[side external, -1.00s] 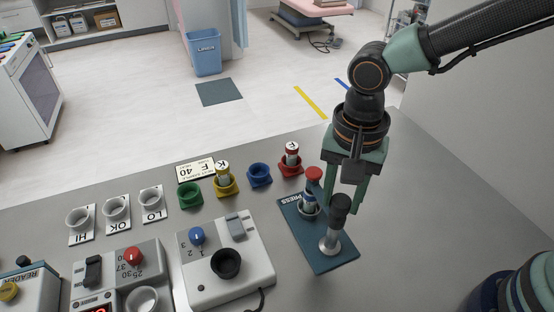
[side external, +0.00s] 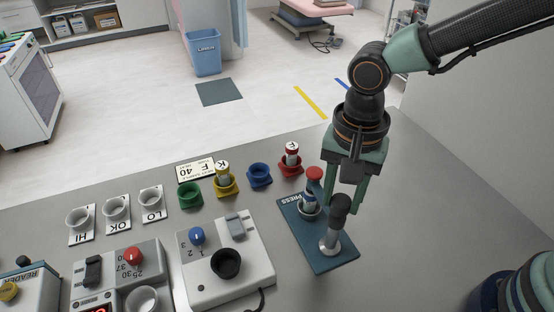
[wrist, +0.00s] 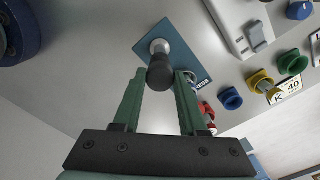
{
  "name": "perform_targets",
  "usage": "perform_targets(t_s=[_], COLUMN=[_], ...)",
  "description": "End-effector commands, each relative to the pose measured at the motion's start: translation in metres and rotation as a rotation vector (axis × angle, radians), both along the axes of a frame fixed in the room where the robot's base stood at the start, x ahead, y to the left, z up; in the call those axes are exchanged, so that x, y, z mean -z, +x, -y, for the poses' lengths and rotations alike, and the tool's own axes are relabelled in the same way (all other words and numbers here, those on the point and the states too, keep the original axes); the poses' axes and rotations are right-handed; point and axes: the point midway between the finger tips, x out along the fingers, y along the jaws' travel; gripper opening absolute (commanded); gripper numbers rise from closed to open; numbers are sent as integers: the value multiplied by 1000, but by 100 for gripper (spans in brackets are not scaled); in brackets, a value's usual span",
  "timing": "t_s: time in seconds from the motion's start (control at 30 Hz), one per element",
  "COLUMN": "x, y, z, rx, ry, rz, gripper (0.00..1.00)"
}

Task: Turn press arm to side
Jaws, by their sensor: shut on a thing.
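The press has a blue base plate (side external: 341,262) marked PRESS, which also shows in the wrist view (wrist: 148,38). A silver post stands on it and carries the press arm with a black grip (side external: 340,208). The grip also shows in the wrist view (wrist: 160,76), between my fingertips. My gripper (side external: 345,203) points down over the press, shut on the press arm's black grip. A red-capped tube (side external: 313,174) stands in a holder on the plate, just left of my gripper. My fingers partly hide the grip in the side view.
Red (side external: 291,168), blue (side external: 260,176), yellow (side external: 225,186) and green (side external: 189,196) holders stand left of the press; the red and yellow hold tubes. A grey box (side external: 240,275) with a blue knob lies at the left. The table right of the press is clear.

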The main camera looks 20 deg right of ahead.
Motion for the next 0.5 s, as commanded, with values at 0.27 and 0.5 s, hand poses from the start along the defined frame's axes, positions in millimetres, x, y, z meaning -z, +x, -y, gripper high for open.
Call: perform_targets(t_s=[0.27, 0.5], x=[-1, -2], y=[0, 0], z=[0, 0], rx=[118, 323], ry=[0, 0], rz=[0, 0], gripper=[0, 0])
